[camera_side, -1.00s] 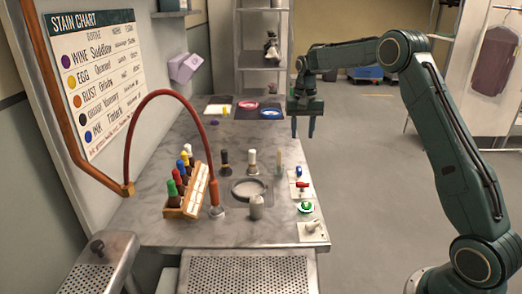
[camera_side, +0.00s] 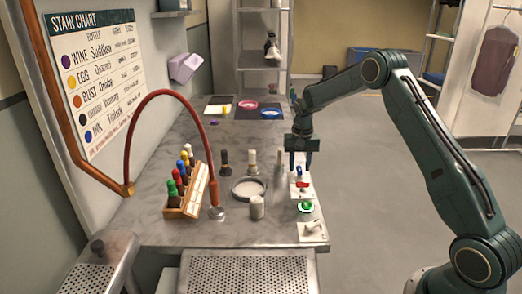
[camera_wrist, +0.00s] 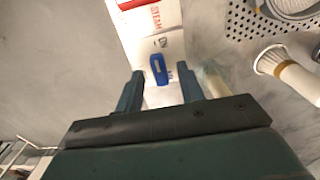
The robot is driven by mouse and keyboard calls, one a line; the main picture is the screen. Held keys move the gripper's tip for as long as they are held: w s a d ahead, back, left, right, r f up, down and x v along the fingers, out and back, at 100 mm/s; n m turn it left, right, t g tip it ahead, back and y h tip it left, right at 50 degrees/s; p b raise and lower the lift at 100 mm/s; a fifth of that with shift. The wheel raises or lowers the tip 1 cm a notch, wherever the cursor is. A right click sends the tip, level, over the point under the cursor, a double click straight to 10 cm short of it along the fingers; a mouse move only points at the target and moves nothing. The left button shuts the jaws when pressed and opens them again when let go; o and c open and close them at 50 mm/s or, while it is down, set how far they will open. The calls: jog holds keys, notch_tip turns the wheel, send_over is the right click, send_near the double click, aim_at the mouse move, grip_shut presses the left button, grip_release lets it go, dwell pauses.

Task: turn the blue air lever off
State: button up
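The blue air lever (camera_wrist: 158,68) is on a white plate at the right edge of the steel table. In the wrist view it lies just beyond and between my fingertips, with lettering that looks like "ON" beside it and more print partly hidden. In the side view the blue lever (camera_side: 299,170) shows between my fingers. My gripper (camera_side: 300,165) points down over it, open and empty. Its two fingers also show in the wrist view (camera_wrist: 160,82), one on each side of the lever's near end. I cannot tell whether they touch it.
A red lever (camera_side: 302,184) labelled steam and a green knob (camera_side: 306,206) sit nearer the camera along the same edge. Floor right of the table is open.

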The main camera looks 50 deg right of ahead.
jog(key=shift+f, duration=0.3)
grip_shut()
